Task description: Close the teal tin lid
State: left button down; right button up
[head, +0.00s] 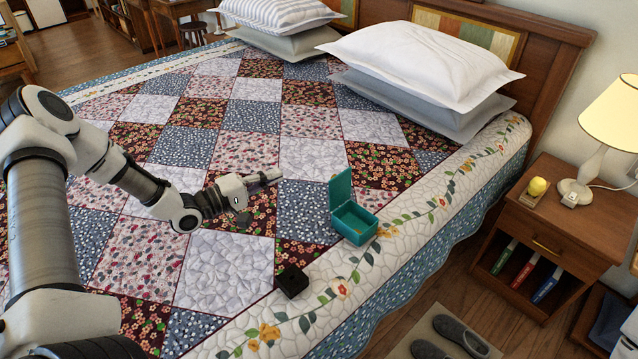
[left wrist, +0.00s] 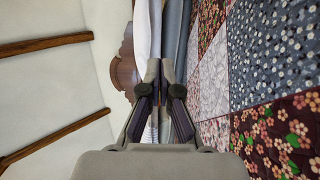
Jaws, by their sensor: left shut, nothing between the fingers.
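The teal tin (head: 354,222) sits on the quilted bed near its front right edge. Its lid (head: 341,187) stands up, hinged open at the back left side of the tin. My left gripper (head: 276,176) is shut and empty, held over the quilt to the left of the lid and apart from it. In the left wrist view my left gripper (left wrist: 160,68) has its fingertips together, with pillows beyond; the tin is not in that view. My right gripper is not in view.
A small black box (head: 292,281) lies on the quilt (head: 230,262) in front of the tin. A nightstand (head: 560,225) with a lamp (head: 605,115) stands at the right. Slippers (head: 455,335) lie on the floor.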

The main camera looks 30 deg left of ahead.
aim_at(337, 188)
pick_arm(q)
jog(key=w+d+f+b, duration=0.3)
jog(key=w+d, duration=0.5)
jog(key=shift+d, duration=0.15)
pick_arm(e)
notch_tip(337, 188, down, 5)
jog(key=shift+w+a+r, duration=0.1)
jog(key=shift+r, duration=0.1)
pick_arm(q)
jog(key=shift+w, duration=0.1)
